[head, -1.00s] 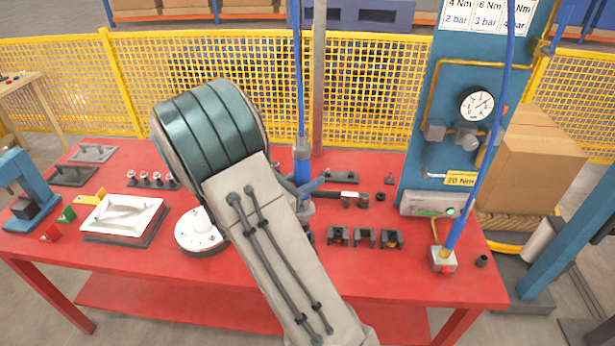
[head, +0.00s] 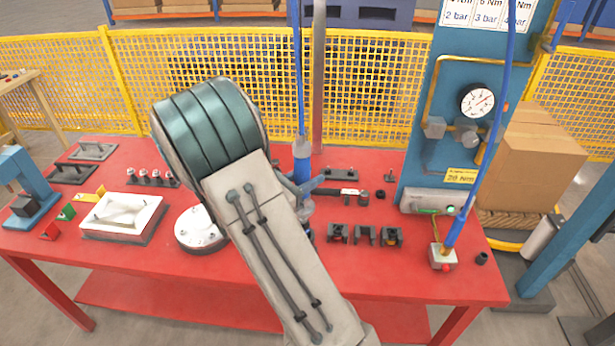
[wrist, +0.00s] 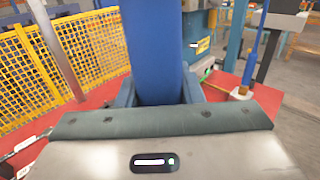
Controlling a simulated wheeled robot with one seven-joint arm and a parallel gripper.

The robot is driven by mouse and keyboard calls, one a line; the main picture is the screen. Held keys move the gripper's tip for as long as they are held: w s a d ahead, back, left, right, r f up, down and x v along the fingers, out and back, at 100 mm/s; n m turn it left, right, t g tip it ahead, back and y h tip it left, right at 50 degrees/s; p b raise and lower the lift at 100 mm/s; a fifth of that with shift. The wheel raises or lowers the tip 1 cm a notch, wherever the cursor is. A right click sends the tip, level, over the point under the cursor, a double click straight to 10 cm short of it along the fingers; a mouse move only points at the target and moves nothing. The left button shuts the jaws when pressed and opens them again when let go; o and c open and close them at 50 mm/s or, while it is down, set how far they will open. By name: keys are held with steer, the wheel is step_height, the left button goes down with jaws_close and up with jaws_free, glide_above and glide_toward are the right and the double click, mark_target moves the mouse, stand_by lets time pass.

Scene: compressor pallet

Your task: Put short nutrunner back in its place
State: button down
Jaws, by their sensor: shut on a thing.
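A blue nutrunner (head: 302,165) hangs upright from a blue hose above the red table, just right of my arm. In the wrist view its blue body (wrist: 153,45) stands between the two jaws. My gripper (head: 305,187) is shut on it; in the wrist view the jaws (wrist: 157,97) sit on either side of the body. My arm partly covers the gripper, and the tool's lower end is hard to see. A second blue nutrunner (head: 456,230) stands tilted in a small grey block (head: 443,257) at the table's right.
Right of the held tool lie a hammer-like tool (head: 346,196) and several black holders (head: 365,235). A white round flange (head: 200,230) and a white tray (head: 122,215) are left. A blue panel with a gauge (head: 477,102) rises at the back right. The table's front is bare.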

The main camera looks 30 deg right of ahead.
mark_target(308, 206)
steer(key=shift+f+b, duration=3.6)
steer(key=shift+f, duration=1.4)
stand_by(0.8)
steer(key=c, duration=0.9)
jaws_free()
steer(key=shift+f, duration=0.1)
steer(key=s+a+b, duration=0.2)
steer(key=a, duration=1.1)
steer(key=shift+s+a, duration=0.3)
steer(key=shift+s, duration=0.05)
